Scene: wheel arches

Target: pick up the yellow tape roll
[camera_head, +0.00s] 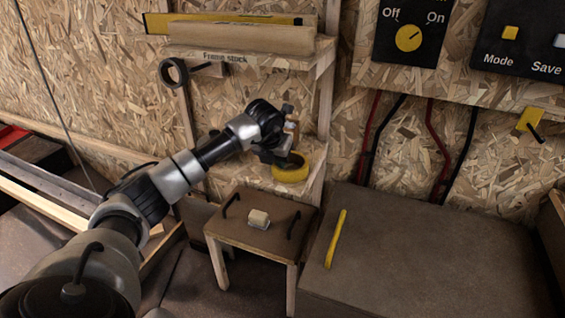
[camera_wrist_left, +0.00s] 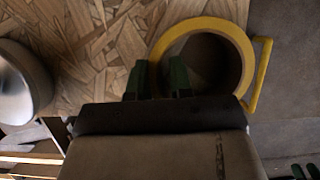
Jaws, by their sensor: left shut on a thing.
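The yellow tape roll (camera_head: 291,172) is a short yellow ring at the end of my left arm, in front of the chipboard by the lower shelf. My left gripper (camera_head: 284,155) is shut on its wall. In the left wrist view the roll (camera_wrist_left: 237,42) appears as a yellow ring around a dark hollow. One green finger of the left gripper (camera_wrist_left: 158,78) is outside the ring, the other inside. I cannot tell whether the roll touches the shelf. Small dark greenish prongs at the lower right of the wrist view may be my right gripper; its state is unclear.
A small brown stool (camera_head: 255,238) with black handles and a pale block (camera_head: 259,219) stands below the roll. A large brown box (camera_head: 430,260) with a yellow handle (camera_head: 336,239) is to its right. The upper shelf (camera_head: 327,58) and its wooden upright are close to the arm.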

